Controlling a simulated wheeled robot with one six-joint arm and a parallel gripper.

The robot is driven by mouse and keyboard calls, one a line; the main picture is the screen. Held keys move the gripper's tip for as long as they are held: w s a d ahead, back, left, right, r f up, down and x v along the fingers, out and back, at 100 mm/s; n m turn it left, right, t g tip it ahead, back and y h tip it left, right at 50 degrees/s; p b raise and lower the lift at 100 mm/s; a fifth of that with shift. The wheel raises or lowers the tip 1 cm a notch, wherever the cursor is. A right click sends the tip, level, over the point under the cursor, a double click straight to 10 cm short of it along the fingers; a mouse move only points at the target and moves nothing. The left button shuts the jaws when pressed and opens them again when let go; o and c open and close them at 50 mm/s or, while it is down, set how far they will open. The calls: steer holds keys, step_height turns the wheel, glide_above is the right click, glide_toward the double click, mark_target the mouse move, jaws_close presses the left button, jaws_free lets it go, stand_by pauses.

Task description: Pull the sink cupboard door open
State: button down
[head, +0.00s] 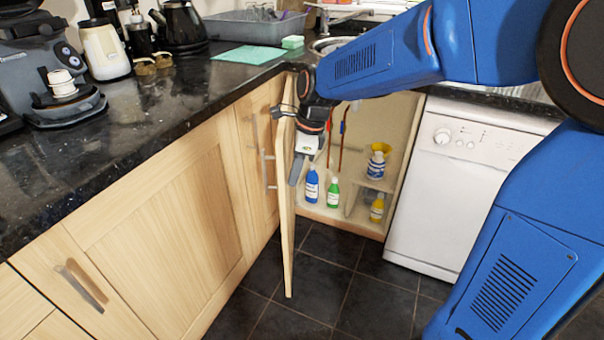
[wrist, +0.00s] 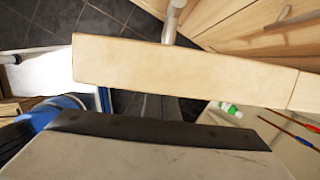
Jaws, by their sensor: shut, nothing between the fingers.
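The sink cupboard door (head: 287,220) stands wide open, swung out from the cupboard and seen nearly edge-on in the head view. Its metal bar handle (head: 268,170) is on the left, outer face. My gripper (head: 295,172) is shut and empty, pointing down on the inner side of the door, close to its upper part. In the wrist view the door's top edge (wrist: 180,72) crosses the picture as a pale strip, with the handle (wrist: 172,20) beyond it. I cannot tell whether my fingers touch the door.
Inside the cupboard are a blue bottle (head: 312,185), a green bottle (head: 333,192) and yellow-topped containers. A white dishwasher (head: 455,190) stands to the right. The granite worktop (head: 150,130) holds a kettle and coffee machine. The dark tiled floor (head: 315,290) is clear.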

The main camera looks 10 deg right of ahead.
steer(key=shift+a, duration=0.1)
steer(key=w+a, duration=0.2)
steer(key=a, duration=0.9)
steer(key=shift+w, duration=0.3)
steer(key=shift+a, duration=0.1)
